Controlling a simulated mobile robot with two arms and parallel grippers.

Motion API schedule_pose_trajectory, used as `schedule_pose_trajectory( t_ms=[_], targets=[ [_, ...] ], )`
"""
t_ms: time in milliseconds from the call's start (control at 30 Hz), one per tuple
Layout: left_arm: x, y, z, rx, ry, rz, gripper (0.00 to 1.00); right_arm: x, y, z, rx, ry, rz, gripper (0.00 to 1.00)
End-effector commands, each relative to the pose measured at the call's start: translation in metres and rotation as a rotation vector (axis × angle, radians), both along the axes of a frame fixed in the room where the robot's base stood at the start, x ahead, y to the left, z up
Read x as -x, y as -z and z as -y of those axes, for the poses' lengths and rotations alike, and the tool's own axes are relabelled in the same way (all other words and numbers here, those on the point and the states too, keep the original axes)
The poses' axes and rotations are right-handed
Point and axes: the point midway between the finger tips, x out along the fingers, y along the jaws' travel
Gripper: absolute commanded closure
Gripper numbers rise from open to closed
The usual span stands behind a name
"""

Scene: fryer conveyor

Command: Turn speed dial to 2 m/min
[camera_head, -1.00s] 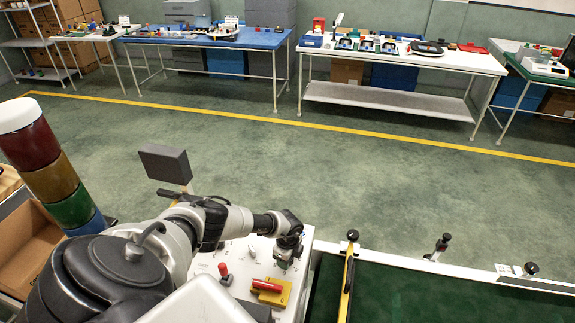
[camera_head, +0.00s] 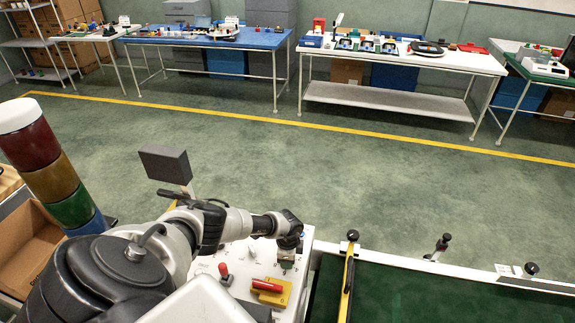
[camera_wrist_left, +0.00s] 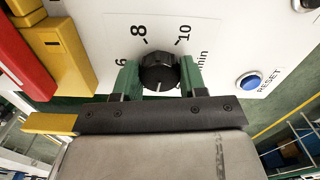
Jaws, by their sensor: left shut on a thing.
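The black speed dial (camera_wrist_left: 158,66) sits on the white control panel (camera_wrist_left: 215,28) in the left wrist view. The figures 6, 8 and 10 show around its far side; the 2 is hidden. A pale mark on the dial faces the bottom of that view, toward the gripper. My left gripper (camera_wrist_left: 160,78) has one green finger on each side of the dial and is shut on it. In the head view, my left gripper (camera_head: 287,263) is at the panel's right part, and my wrist hides the dial. My right gripper is not in view.
A blue RESET button (camera_wrist_left: 249,81) is right of the dial. A red handle (camera_head: 267,286) on a yellow block (camera_head: 277,298) and a red-topped lever (camera_head: 224,271) stand on the panel. A green conveyor belt (camera_head: 420,297) lies to the right.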

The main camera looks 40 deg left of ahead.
Motion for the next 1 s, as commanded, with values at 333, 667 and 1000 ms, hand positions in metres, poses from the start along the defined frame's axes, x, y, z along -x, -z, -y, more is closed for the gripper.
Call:
schedule_pose_trajectory(
  t_ms=[333, 667, 1000],
  targets=[
    [-0.0007, -0.0005, -0.0001, 0.0, -0.32, 0.001, 0.82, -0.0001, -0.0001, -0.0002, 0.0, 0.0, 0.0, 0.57],
    [-0.001, -0.0007, 0.0, 0.0, -0.545, 0.001, 0.82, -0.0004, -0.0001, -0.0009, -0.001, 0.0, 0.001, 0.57],
    [-0.0012, -0.001, 0.0, 0.001, -0.646, 0.002, 0.82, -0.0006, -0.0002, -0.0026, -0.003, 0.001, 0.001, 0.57]
  ],
)
